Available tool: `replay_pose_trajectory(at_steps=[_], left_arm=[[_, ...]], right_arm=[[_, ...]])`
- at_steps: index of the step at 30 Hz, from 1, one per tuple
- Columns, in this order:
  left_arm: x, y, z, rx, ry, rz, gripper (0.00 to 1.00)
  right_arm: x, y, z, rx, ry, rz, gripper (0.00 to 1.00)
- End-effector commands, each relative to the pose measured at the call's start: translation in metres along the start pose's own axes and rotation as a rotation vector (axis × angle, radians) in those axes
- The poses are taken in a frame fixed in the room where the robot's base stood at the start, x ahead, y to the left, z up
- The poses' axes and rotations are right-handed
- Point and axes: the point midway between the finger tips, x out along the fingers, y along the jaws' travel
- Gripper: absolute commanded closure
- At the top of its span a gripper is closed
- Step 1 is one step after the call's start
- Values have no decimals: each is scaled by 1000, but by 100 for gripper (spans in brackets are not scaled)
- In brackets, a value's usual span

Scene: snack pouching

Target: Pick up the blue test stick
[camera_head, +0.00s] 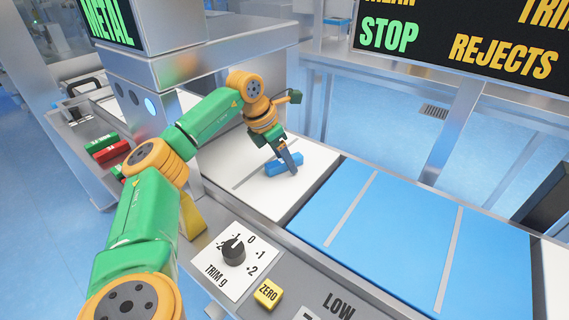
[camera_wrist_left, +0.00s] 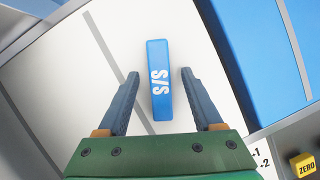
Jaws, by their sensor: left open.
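The blue test stick (camera_head: 279,164) lies on the white belt section in the head view. In the left wrist view the blue test stick (camera_wrist_left: 158,80) carries white "S/S" lettering and lies lengthwise between the two fingers. My left gripper (camera_head: 297,170) is over the stick, its near finger partly covering it in the head view. In the left wrist view my left gripper (camera_wrist_left: 160,74) is open, with a visible gap between each finger and the stick. My right gripper is not in view.
A blue belt (camera_head: 400,220) with grey stripes lies to the right of the white section. A trim dial (camera_head: 234,250) and yellow ZERO button (camera_head: 268,293) are on the front panel. Red and green sticks (camera_head: 107,147) lie at left by the metal detector housing (camera_head: 150,55).

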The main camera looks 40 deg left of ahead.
Motion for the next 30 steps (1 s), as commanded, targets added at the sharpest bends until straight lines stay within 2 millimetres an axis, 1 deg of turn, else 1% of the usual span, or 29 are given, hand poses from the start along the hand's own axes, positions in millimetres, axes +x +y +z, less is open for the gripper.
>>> replay_pose_trajectory(at_steps=[13,14,15,17,18,21,30], left_arm=[[3,0,-1,0,0,0,32],[3,0,-1,0,0,0,38],[3,0,-1,0,0,0,49],[3,0,-1,0,0,0,65],[3,0,-1,0,0,0,76],[3,0,-1,0,0,0,100],[2,0,-1,0,-1,0,100]], right_arm=[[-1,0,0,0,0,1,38],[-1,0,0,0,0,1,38],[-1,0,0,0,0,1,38],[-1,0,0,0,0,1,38],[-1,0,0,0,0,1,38],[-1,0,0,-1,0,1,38],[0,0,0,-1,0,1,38]])
